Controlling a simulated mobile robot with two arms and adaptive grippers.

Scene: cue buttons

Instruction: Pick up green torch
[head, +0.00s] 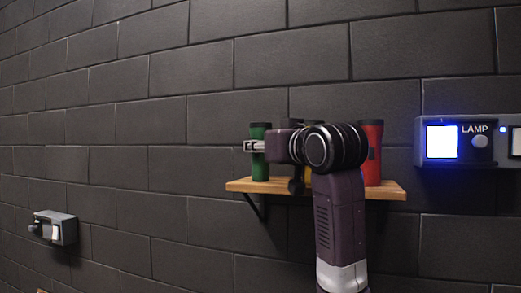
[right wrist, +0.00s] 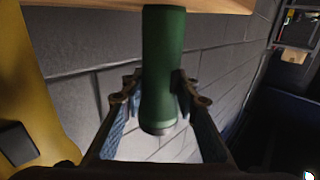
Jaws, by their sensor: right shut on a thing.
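The green torch (head: 260,168) stands upright at the left end of the wooden shelf (head: 395,191) in the head view; its base is at the shelf top. My right gripper (head: 254,146) is closed around its upper body. In the right wrist view, the green torch (right wrist: 163,75) runs between the two fingers of my right gripper (right wrist: 155,95), which grip it from both sides. Whether its base touches the shelf I cannot tell. My left gripper is in neither view.
A red torch (head: 374,145) stands right on the shelf, partly behind my arm. A yellow torch (right wrist: 25,90) stands beside the green one, mostly hidden in the head view. A lit LAMP panel (head: 470,142) is on the right wall; a small switch box (head: 62,229) is lower left.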

